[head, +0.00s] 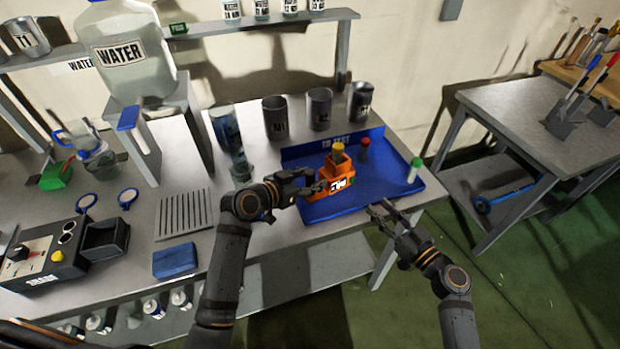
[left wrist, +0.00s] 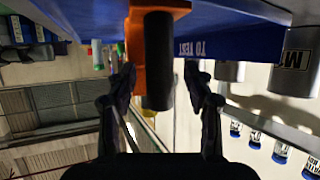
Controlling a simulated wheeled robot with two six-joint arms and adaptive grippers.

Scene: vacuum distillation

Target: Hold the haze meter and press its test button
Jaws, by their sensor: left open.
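The haze meter is an orange device (head: 334,186) with a small white face, on the blue tray (head: 400,189). A yellow-capped vial (head: 338,149) stands in its top. My left gripper (head: 308,183) is open at the meter's left side. In the left wrist view, which is upside down, the orange body (left wrist: 134,52) and a dark cylinder (left wrist: 158,60) on it show between the spread fingers (left wrist: 160,78), with gaps on both sides. My right gripper (head: 378,209) is at the tray's front edge, to the right of the meter; its jaw opening is unclear. I cannot make out the test button.
A red-capped vial (head: 365,147) and a green-capped vial (head: 414,170) stand on the tray. Metal cups, such as one at the back (head: 319,108), stand behind the tray. A slotted grey plate (head: 184,212) and a blue block (head: 175,261) lie to the left.

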